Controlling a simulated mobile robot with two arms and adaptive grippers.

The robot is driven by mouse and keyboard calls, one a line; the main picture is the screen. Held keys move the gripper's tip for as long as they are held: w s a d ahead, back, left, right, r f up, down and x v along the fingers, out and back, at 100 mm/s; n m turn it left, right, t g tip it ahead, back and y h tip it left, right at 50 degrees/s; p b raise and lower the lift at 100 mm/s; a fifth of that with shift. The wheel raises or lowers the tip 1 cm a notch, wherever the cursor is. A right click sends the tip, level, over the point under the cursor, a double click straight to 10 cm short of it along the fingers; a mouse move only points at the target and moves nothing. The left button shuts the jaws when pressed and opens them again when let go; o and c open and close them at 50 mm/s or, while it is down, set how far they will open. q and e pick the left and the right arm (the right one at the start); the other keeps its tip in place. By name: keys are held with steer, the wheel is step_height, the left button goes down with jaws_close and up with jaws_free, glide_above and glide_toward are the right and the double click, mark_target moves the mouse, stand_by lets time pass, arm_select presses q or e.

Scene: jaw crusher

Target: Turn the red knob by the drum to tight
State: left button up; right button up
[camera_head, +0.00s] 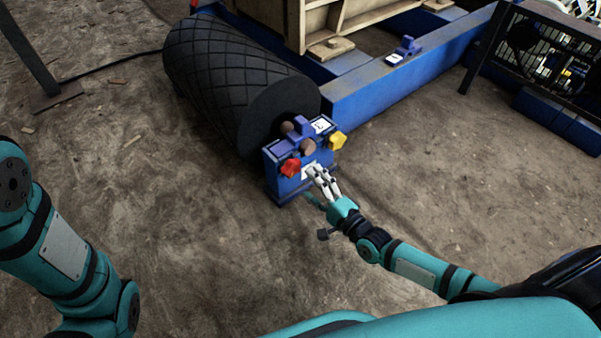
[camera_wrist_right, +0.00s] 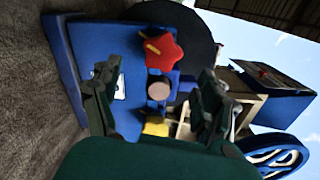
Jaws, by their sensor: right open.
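The red star-shaped knob (camera_head: 291,167) is on the front left corner of a blue block (camera_head: 280,190) beside the black ribbed drum (camera_head: 215,75). My right gripper (camera_head: 321,174) is open and empty, in front of the block, a little right of the red knob and apart from it in the picture. In the right wrist view the red knob (camera_wrist_right: 163,52) shows beyond the spread fingers (camera_wrist_right: 157,74), with a yellow mark on it. Whether a finger touches the block, I cannot tell. My left arm shows at the left, but its gripper is out of view.
A yellow knob (camera_head: 337,140) is on the right side of the same block, near my right fingers. A blue frame beam (camera_head: 400,75) runs behind, and a black mesh guard (camera_head: 540,55) stands at the upper right. The dirt floor in front is clear.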

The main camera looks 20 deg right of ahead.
steer(key=v, duration=0.4)
steer(key=shift+s, duration=0.15)
steer(key=shift+r, duration=0.1)
